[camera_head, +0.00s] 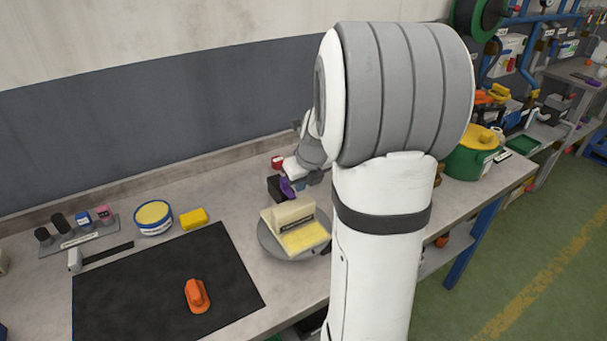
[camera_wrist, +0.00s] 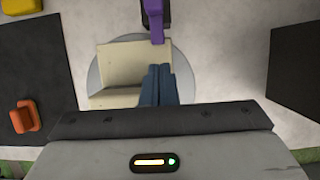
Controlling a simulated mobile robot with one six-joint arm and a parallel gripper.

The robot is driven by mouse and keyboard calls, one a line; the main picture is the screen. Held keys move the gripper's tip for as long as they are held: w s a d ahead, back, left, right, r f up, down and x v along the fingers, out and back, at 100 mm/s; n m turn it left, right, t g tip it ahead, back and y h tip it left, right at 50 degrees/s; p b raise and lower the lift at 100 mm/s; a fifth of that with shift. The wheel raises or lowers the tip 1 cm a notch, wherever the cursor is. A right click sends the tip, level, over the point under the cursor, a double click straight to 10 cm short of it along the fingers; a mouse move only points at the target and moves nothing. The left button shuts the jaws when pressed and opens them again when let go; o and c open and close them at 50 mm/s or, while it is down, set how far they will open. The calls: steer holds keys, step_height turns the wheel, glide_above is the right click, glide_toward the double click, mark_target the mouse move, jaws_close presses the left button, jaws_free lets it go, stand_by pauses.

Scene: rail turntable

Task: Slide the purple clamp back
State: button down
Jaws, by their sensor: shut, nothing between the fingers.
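The purple clamp (camera_head: 287,187) sits on a black block (camera_head: 274,184) at the back edge of the grey turntable (camera_head: 264,241). In the wrist view the purple clamp (camera_wrist: 155,20) reaches in from the top edge, partly cut off. In the wrist picture a small gap shows between fingertips and clamp; the height difference is unclear. In the head view my arm partly hides the gripper (camera_head: 314,179).
A black mat (camera_head: 150,290) with an orange part (camera_head: 197,295) lies left of the turntable. A red item (camera_head: 277,162) is behind the clamp. A green pot (camera_head: 470,160) stands at right.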

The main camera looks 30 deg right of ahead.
mark_target(289, 190)
steer(key=x, duration=0.4)
steer(key=w, duration=0.2)
steer(key=shift+w+p, duration=0.25)
steer(key=shift+p, duration=0.1)
steer(key=shift+w, duration=0.75)
